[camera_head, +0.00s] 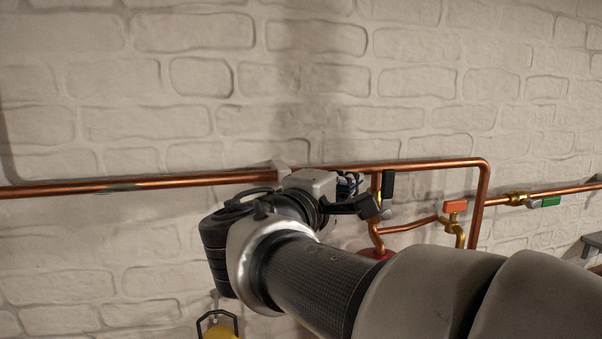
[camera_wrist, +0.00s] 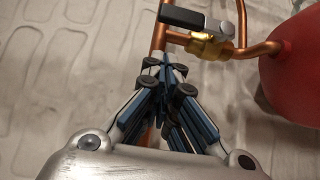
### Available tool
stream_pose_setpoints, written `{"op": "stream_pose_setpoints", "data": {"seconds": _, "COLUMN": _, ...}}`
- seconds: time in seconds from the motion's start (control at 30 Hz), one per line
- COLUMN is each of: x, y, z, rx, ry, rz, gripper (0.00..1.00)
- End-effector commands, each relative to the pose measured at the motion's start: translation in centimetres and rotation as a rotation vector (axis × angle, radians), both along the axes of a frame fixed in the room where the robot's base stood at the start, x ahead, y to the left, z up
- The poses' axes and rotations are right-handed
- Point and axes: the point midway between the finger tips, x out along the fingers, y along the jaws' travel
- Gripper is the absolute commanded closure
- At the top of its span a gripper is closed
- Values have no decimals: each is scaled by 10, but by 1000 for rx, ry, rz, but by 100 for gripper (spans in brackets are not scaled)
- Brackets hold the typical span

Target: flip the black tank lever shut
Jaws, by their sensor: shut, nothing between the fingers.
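The black tank lever (camera_wrist: 184,17) has a black grip on a grey metal arm, mounted on a brass valve (camera_wrist: 208,46) in the wrist view. The valve sits on a copper branch running to the red tank (camera_wrist: 292,70). In the head view the black lever (camera_head: 388,184) stands upright just right of my gripper (camera_head: 350,185). In the wrist view my gripper (camera_wrist: 166,68) is shut and empty. Its tips are below the lever and left of the valve, close to the copper pipe; I cannot tell if they touch it. In the head view my arm hides most of the tank.
An orange lever (camera_head: 456,206) is on a brass valve to the right, and a green lever (camera_head: 550,201) is farther right. A copper pipe (camera_head: 140,184) runs along the white brick wall. A yellow object with a black handle (camera_head: 218,326) is below. The wall above the pipes is clear.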

Motion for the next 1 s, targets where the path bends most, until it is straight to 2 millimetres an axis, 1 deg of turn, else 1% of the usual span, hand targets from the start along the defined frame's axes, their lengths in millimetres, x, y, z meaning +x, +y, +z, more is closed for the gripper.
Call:
{"op": "stream_pose_setpoints", "data": {"seconds": 0.03, "x": -1, "y": -12, "z": 2, "rx": 0, "ry": -1, "rz": -6, "gripper": 100}}
{"op": "stream_pose_setpoints", "data": {"seconds": 0.1, "x": 1, "y": -20, "z": 2, "rx": 0, "ry": -1, "rz": -5, "gripper": 100}}
{"op": "stream_pose_setpoints", "data": {"seconds": 0.27, "x": 4, "y": -32, "z": 1, "rx": 1, "ry": -1, "rz": -3, "gripper": 100}}
{"op": "stream_pose_setpoints", "data": {"seconds": 0.7, "x": 4, "y": -34, "z": 1, "rx": 2, "ry": -1, "rz": 0, "gripper": 100}}
{"op": "stream_pose_setpoints", "data": {"seconds": 1.0, "x": 5, "y": -38, "z": 4, "rx": 55, "ry": 8, "rz": -1, "gripper": 100}}
